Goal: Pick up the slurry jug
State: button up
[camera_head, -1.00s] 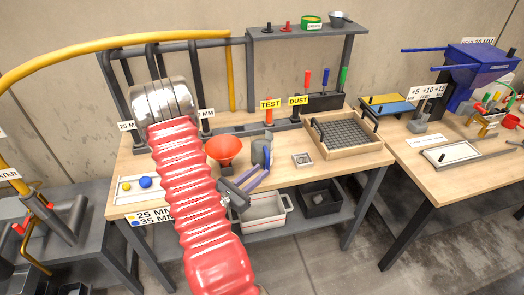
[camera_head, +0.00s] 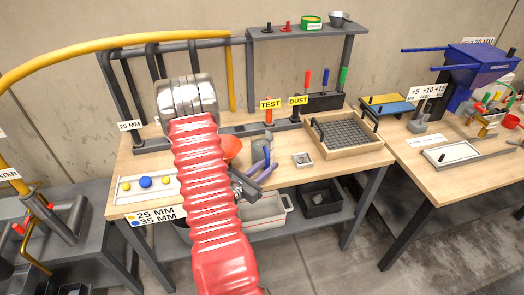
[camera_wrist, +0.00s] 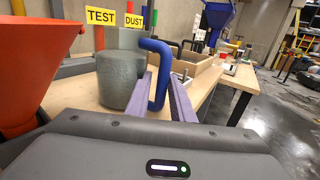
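The slurry jug (camera_wrist: 124,78) is a grey, rounded vessel with a blue bent handle on its right side in the wrist view. In the head view the jug (camera_head: 257,149) stands upright on the bench, partly behind my arm. My gripper (camera_wrist: 162,77) has two purple fingers pointing at the handle. The fingers are apart, with the handle between their tips in the wrist view; a gap shows beside the right finger. In the head view the gripper (camera_head: 263,169) is at the jug's near side. Any contact with the handle cannot be made out.
An orange funnel (camera_head: 232,148) stands close left of the jug. A small square dish (camera_head: 302,160) and a wooden sieve tray (camera_head: 372,148) lie to the right. TEST (camera_head: 270,104) and DUST (camera_head: 298,100) signs stand behind. White bins (camera_head: 283,216) sit below.

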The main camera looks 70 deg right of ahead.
jog(key=shift+c, duration=0.3)
grip_shut()
jog(key=shift+r, duration=0.1)
dwell(1.3)
